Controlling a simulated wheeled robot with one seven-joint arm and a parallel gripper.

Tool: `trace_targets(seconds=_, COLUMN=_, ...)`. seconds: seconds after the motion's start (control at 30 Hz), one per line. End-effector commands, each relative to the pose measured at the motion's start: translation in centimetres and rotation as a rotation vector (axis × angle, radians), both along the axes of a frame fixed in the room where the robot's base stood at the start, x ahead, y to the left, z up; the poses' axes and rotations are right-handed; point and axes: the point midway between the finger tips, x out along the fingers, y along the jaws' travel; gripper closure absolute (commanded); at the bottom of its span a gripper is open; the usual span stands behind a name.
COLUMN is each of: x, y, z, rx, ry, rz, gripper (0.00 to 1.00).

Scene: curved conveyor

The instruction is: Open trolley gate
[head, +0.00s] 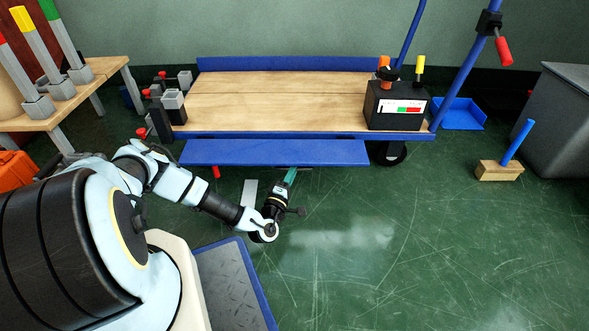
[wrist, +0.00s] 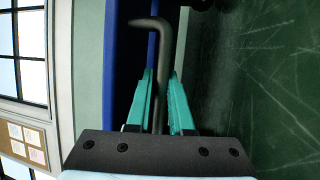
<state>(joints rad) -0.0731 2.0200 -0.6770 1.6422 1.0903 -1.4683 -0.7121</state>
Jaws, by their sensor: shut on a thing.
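The trolley (head: 270,84) has a wooden deck with blue edges. A long blue panel (head: 275,152), which looks like its gate, lies along the near side, below deck level and tilted outward. My gripper (head: 291,175) is just under the near edge of this panel, right of its middle. In the wrist view, the teal fingers (wrist: 161,82) are shut on a bent grey rod (wrist: 163,45), one finger on each side. The rod's hooked end sticks out past the fingertips, beside blue trolley parts (wrist: 117,60). In the head view the rod is hidden.
A black box with a gauge (head: 398,107) stands at the deck's right end. Grey clamps with red knobs (head: 172,99) are at its left end. A wooden block with a blue handle (head: 499,171) and a blue tray (head: 460,114) lie on the floor right.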

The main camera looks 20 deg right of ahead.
Motion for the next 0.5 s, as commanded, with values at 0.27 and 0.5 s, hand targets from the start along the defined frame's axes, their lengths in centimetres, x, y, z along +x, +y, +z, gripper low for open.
trace_targets(seconds=0.27, x=-0.1, y=0.1, z=0.0, rx=-0.001, ry=0.001, rz=0.001, gripper=1.0)
trace_targets(seconds=0.5, x=-0.4, y=0.1, z=1.2, rx=0.024, ry=0.056, rz=0.0, gripper=1.0)
